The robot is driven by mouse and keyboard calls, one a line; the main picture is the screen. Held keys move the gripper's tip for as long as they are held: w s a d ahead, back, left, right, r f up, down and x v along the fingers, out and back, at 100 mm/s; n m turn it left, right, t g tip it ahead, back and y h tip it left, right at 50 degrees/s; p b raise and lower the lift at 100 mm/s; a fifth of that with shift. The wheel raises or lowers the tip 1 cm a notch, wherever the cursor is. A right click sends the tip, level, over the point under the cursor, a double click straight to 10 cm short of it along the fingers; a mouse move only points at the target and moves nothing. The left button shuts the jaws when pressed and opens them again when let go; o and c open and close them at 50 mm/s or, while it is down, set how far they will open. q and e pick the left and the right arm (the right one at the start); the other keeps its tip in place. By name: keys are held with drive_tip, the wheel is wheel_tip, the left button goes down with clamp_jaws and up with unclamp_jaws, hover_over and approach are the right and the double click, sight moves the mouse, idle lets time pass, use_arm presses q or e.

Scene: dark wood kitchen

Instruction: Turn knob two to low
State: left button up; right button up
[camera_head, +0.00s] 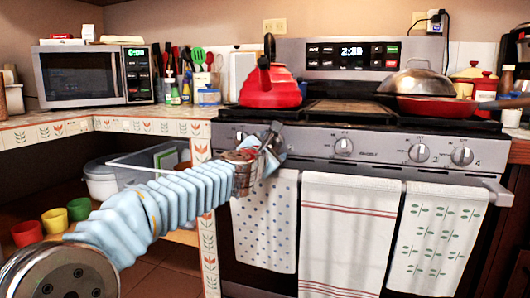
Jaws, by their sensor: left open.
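The stove's front panel (385,149) carries a row of silver knobs. My right gripper is not in view.
A red kettle (270,82) and a red pan (438,105) with a metal lid (418,82) stand on the stovetop. Towels, one dotted (265,222), one striped (347,235) and one patterned (436,238), hang below the panel. A microwave (95,76) stands on the left counter.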

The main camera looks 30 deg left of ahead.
use_arm(q)
drive_tip(key=p+v, duration=0.1)
drive_tip(key=v, duration=1.2)
drive_tip(key=shift+s, duration=0.3)
drive_tip(key=shift+f, duration=0.1)
